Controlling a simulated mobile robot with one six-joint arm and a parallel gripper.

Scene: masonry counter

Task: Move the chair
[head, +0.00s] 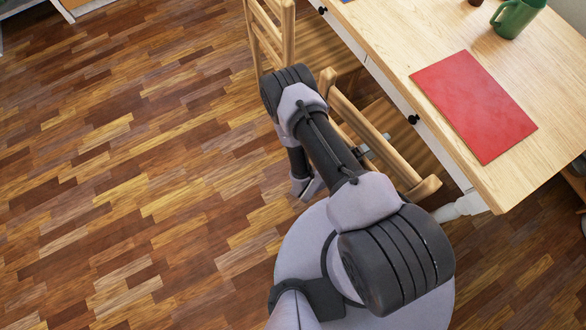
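A light wooden chair (375,125) stands beside the table, its back rails running from the upper middle towards the lower right. My arm hides part of it. A second wooden chair (270,32) stands farther away, its slatted back at the top of the view. My arm folds down at the elbow, with the wrist low to the left of the nearer chair. Small metal parts of my gripper (372,149) show past the upper arm, close to the nearer chair's back. Most of the gripper is hidden, so I cannot tell whether it is touching or holding the chair.
A light wooden table (420,40) with white drawers fills the upper right. A white table leg (461,207) stands near the nearer chair. The wooden floor (130,190) at the left is clear.

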